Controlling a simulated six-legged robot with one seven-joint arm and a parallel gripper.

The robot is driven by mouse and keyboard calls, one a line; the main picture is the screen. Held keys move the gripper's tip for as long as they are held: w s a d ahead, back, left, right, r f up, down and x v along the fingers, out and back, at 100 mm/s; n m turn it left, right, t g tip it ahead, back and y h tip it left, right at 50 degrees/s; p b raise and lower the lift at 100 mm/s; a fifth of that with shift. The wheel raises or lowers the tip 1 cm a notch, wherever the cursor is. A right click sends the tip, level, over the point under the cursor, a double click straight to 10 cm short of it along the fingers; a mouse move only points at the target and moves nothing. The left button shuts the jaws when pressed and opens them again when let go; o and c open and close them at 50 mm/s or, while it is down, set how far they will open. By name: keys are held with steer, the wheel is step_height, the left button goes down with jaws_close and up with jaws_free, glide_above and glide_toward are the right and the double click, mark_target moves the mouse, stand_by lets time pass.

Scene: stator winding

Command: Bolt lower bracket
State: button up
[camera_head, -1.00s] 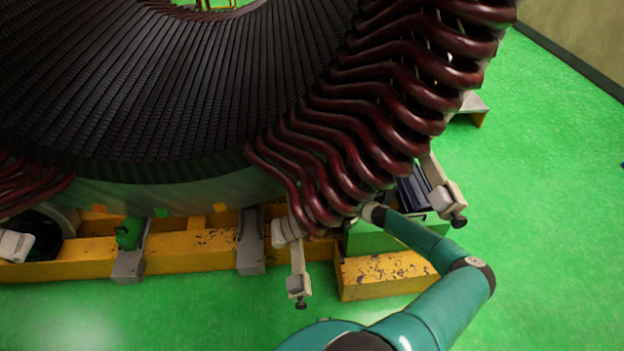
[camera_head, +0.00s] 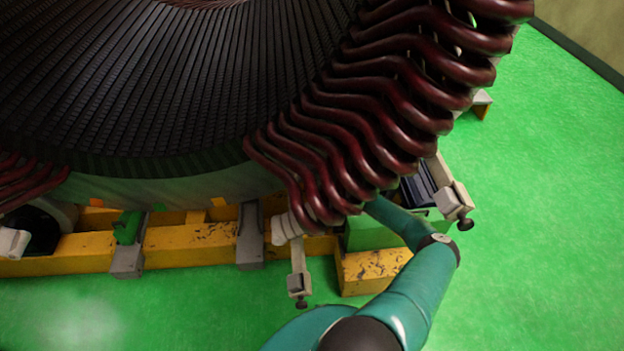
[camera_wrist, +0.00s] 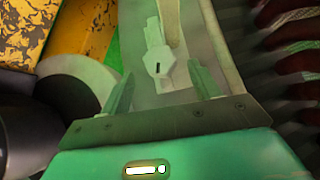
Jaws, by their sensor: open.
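In the wrist view, the two green fingers of my gripper (camera_wrist: 160,76) are apart. A pale bracket-like piece with a hexagonal end and a dark slot (camera_wrist: 158,64) shows ahead, between the fingertips in the picture. I cannot tell whether they touch it. In the head view, my arm runs under the dark red coils (camera_head: 330,150) of the stator, and they hide my gripper. Two pale brackets with dark knobs stick out below the coils, one at the front (camera_head: 298,268) and one at the right (camera_head: 452,197). I cannot tell which is the lower bracket.
The black slotted stator core (camera_head: 150,100) fills the upper left. A worn yellow beam (camera_head: 190,246) with grey supports runs beneath it, and a yellow block (camera_head: 368,272) stands near my arm. Coils also show close by at the right of the wrist view (camera_wrist: 290,60). Green floor is free at right.

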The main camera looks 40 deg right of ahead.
steer(key=shift+x, duration=2.8)
steer(key=shift+c, duration=0.4)
steer(key=c, duration=0.9)
steer(key=shift+a+f+m+t+y, duration=0.1)
steer(key=shift+f+m+t+y, duration=0.05)
steer(key=shift+m+t+y, duration=0.2)
steer(key=shift+m+t, duration=0.45)
steer(key=shift+t, duration=0.2)
steer(key=o, duration=1)
steer(key=v, duration=1.4)
steer(key=shift+d, duration=0.2)
